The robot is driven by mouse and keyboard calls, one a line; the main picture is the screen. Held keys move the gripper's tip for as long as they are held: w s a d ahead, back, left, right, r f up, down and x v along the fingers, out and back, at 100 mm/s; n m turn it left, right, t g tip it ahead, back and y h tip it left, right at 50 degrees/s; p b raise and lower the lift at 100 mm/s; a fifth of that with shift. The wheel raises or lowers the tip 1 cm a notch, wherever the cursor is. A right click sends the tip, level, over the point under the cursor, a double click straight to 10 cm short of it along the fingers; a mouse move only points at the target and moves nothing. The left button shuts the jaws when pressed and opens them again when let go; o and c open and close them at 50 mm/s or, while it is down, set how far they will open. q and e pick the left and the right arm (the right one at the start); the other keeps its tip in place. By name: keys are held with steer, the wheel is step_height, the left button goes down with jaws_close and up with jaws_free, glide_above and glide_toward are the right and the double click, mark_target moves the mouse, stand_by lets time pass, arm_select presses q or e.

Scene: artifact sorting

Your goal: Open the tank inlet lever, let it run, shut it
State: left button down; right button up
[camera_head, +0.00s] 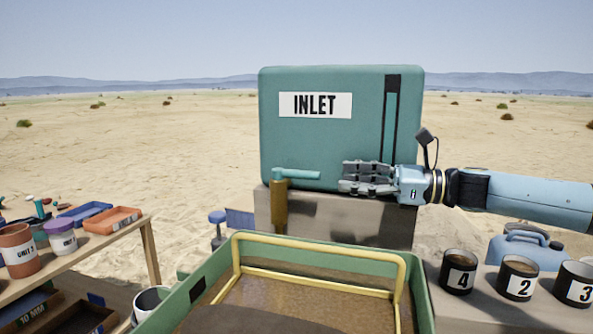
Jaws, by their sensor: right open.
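The teal tank (330,150) with an INLET label (315,105) stands on a grey block (350,220) in the middle. A dark vertical strip runs down its right side. The teal inlet lever (297,174) points to the right from the top of a brass-coloured upright pipe (279,207) at the tank's lower left front. My right gripper (345,178) comes in from the right in front of the tank. It is open and empty, its fingers pointing left toward the lever's end, with a small gap showing between. My left gripper is out of view.
A green tray with a yellow rail (320,276) fills the front middle. Numbered dark cups (458,272) and a blue jug (527,246) stand on the right ledge. A wooden shelf (85,253) with jars and trays is at left. Open sand lies behind.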

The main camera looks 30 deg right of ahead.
mark_target(284, 173)
steer(key=x, duration=0.9)
steer(key=shift+a+r, duration=0.1)
steer(key=shift+r, duration=0.1)
steer(key=shift+p+x, duration=0.3)
steer(key=shift+x, duration=0.5)
steer(key=shift+f, duration=0.15)
jaws_close()
